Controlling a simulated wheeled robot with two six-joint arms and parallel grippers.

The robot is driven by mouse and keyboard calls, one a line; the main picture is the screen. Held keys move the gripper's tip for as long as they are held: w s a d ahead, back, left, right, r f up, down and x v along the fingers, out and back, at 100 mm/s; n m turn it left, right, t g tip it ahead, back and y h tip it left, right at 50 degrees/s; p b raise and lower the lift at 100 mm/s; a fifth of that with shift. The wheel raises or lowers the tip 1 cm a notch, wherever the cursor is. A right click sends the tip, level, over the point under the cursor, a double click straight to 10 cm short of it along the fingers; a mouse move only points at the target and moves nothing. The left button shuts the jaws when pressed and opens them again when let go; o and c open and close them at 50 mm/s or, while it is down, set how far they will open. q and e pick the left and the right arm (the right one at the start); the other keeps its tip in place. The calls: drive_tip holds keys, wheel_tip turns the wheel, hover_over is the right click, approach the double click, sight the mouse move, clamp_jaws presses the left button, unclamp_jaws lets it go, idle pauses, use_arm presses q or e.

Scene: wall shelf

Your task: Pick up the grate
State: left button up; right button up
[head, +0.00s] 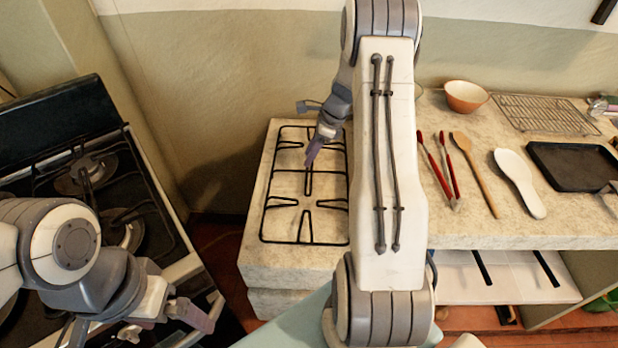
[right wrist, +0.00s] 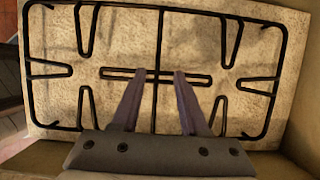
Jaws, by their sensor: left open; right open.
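The grate (head: 308,185) is a black wire frame with inward prongs. It lies flat on the left part of the pale stone counter. My right gripper (head: 312,152) reaches down over its far half. In the right wrist view, the grate (right wrist: 158,45) spans nearly the whole picture, and my right gripper (right wrist: 160,76) is open, its fingertips over the central bars on either side of the middle bar. I cannot tell whether the fingers touch the grate. My left gripper (head: 204,320) is open and empty, low at the left in front of the stove.
A black stove (head: 60,150) stands at the left, apart from the counter. Right of my arm on the counter (head: 470,225) lie red tongs (head: 435,170), a wooden spoon (head: 475,172), a white spoon rest (head: 518,182), a black tray (head: 575,172), a bowl (head: 465,97) and a wire rack (head: 545,115).

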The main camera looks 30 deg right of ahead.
sight(299, 171)
drive_tip(key=x, duration=0.7)
drive_tip(key=shift+a+f, duration=0.25)
drive_tip(key=shift+a, duration=0.15)
drive_tip(key=shift+c, duration=0.3)
clamp_jaws()
drive_tip(key=shift+r, duration=0.1)
idle(0.7)
